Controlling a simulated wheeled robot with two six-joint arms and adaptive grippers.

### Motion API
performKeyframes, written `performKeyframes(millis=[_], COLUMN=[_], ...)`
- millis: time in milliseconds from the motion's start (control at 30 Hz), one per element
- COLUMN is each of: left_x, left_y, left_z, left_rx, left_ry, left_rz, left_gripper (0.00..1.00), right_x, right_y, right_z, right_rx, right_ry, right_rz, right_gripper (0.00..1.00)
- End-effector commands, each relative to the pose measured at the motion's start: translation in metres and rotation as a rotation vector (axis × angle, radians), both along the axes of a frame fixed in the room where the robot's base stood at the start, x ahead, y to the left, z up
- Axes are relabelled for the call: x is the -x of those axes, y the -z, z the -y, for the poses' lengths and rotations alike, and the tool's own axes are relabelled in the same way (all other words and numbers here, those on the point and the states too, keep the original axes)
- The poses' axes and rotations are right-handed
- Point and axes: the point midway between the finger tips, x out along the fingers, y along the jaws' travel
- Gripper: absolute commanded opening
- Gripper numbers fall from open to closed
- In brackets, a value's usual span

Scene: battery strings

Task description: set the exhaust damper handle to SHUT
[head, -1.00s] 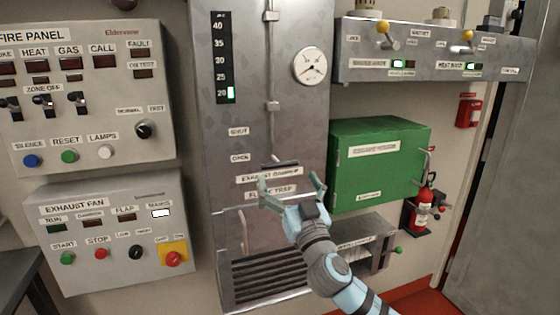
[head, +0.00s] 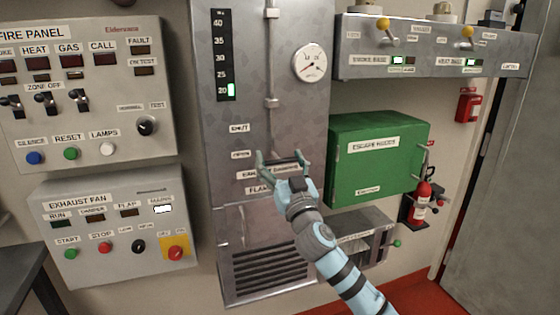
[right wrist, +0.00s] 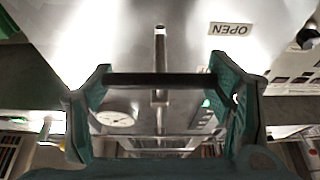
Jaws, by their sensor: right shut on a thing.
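The exhaust damper handle is a dark crossbar that spans between the two fingers in the right wrist view (right wrist: 160,79). It sits low on the grey metal duct (head: 275,118). My right gripper (head: 283,158) has its green fingers at the two ends of the bar and is shut on it. The bar is about level with the OPEN label (head: 241,154), which also shows upside down in the right wrist view (right wrist: 231,29). The SHUT label (head: 239,128) is higher on the duct. My gripper partly covers the exhaust damper label. My left gripper is not in view.
A green escape hood box (head: 375,170) juts out right of my gripper. The fire panel (head: 85,90) and exhaust fan panel (head: 110,240) are on the left. A grille (head: 260,272) lies below. The duct face above the handle holds a vertical rod and a gauge (head: 309,63).

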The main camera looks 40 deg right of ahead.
Motion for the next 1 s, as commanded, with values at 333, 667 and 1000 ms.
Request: performKeyframes(millis=[333, 667, 1000], left_x=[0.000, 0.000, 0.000], left_y=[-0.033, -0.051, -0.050], left_z=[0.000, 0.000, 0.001], left_rx=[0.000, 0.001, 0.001], left_ry=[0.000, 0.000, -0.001], left_rz=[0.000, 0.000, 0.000], left_gripper=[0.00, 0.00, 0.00], right_x=[0.001, 0.000, 0.000], right_y=[-0.049, -0.077, -0.075], right_z=[-0.001, 0.000, 0.000], right_rx=[0.003, 0.004, 0.003], right_ry=[-0.002, -0.001, -0.001], right_rz=[0.007, 0.003, 0.002], right_gripper=[0.24, 0.24, 0.95])
